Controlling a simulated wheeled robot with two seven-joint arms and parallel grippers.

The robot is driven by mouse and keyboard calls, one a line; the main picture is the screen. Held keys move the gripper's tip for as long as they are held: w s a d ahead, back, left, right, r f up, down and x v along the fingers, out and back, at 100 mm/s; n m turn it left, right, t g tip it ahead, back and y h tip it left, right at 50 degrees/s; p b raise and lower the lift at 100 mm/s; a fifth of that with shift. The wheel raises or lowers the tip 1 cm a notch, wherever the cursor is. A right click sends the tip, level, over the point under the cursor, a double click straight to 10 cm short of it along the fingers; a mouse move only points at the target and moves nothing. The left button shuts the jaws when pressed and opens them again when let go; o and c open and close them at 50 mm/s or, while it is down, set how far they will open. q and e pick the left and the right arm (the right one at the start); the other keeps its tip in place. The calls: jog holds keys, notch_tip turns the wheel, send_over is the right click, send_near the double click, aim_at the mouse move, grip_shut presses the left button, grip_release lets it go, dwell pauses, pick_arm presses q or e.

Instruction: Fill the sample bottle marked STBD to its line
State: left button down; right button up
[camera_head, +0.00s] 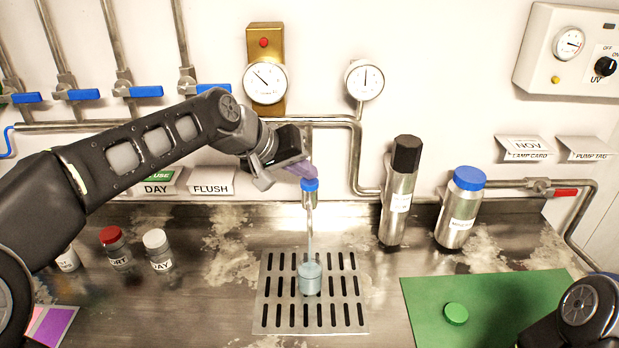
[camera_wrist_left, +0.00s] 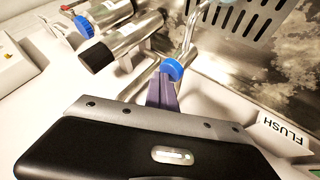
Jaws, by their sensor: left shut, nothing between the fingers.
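A small clear bottle (camera_head: 310,278) stands upright and uncapped on the slotted drain grate (camera_head: 262,318) under the tap. A thin stream runs from the spout into it, and it holds pale blue-looking water. I cannot read its marking or its line. The tap has a blue knob (camera_head: 310,185), also in the left wrist view (camera_wrist_left: 172,70). My left gripper (camera_head: 300,170) is shut and empty, its purple fingers (camera_wrist_left: 162,88) right at the knob; I cannot tell if they touch it. A green cap (camera_head: 456,314) lies on the green mat (camera_head: 425,300).
A red-capped bottle (camera_head: 116,248) and a white-capped DAY bottle (camera_head: 158,250) stand at left. Two steel cylinders, one black-topped (camera_head: 400,195) and one blue-capped (camera_head: 460,210), stand right of the tap. Gauges, pipes and blue-handled valves line the wall. Part of my right arm is at lower right.

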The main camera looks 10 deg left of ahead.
aim_at(306, 183)
dwell(0.7)
pick_arm(q)
jog(key=shift+r+p, duration=0.7)
jog(key=shift+r, duration=0.2)
jog(key=shift+r, duration=0.1)
notch_tip(306, 183, up, 5)
jog(key=p, duration=0.4)
dwell(0.9)
